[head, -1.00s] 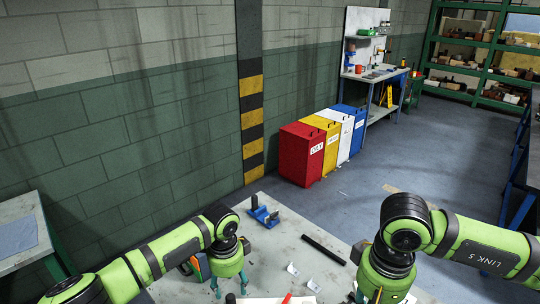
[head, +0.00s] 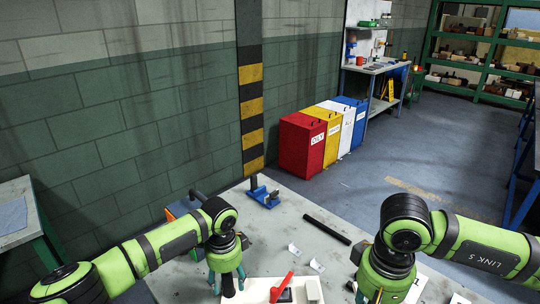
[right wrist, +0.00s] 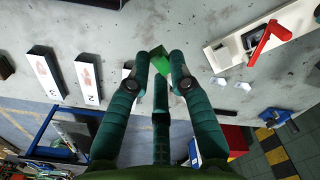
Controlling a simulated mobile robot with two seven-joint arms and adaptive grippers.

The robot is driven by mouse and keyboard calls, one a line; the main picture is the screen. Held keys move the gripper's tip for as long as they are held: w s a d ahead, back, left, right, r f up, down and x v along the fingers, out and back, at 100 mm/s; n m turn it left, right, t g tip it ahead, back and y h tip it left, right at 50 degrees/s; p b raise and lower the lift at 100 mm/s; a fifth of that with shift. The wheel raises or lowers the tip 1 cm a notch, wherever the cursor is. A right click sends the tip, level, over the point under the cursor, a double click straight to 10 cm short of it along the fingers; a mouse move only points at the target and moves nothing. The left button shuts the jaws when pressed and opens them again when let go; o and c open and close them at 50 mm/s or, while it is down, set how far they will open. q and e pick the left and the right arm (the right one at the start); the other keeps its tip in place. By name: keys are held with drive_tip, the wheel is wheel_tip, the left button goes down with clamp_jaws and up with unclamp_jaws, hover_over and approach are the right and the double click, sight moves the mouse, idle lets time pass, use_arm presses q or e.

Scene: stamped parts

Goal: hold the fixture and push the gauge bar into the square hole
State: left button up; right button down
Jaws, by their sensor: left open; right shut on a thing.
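The fixture (head: 313,290) is a white base with a dark recessed block and a red lever (head: 280,288), at the bottom edge of the head view. It also shows at the upper right of the right wrist view (right wrist: 217,57). My left gripper (head: 228,287) is open, at the fixture's left side; I cannot tell whether it touches. My right gripper (right wrist: 160,68) is shut on a green bar (right wrist: 160,58), which I take for the gauge bar, apart from the fixture. In the head view my right gripper (head: 368,297) is partly cut off by the bottom edge.
A black rod (head: 327,229) and a blue stand (head: 263,197) lie on the grey table (head: 300,215). Two small white cards (head: 317,265) lie between fixture and rod. White labelled blocks (right wrist: 42,75) lie at the left of the wrist view. Coloured bins (head: 302,143) stand beyond the table.

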use_arm(q)
wheel_tip(320, 180, down, 2)
drive_tip(key=shift+f+b, duration=0.15)
drive_tip(key=shift+b, duration=0.55)
use_arm(e)
wheel_tip(320, 180, down, 2)
drive_tip(key=shift+f, duration=0.2)
use_arm(q)
clamp_jaws()
drive_tip(key=shift+s, duration=0.1)
use_arm(e)
drive_tip(key=a+f, duration=0.2)
drive_tip(key=f, duration=0.2)
drive_tip(key=s+a+f, duration=0.1)
drive_tip(key=a+f, duration=0.1)
drive_tip(key=f, duration=0.2)
drive_tip(key=s+a+f, duration=0.1)
drive_tip(key=a+f, duration=0.1)
drive_tip(key=f, duration=0.2)
drive_tip(key=shift+s+a+f, duration=0.15)
drive_tip(key=shift+a+f, duration=0.05)
drive_tip(key=shift+f, duration=0.05)
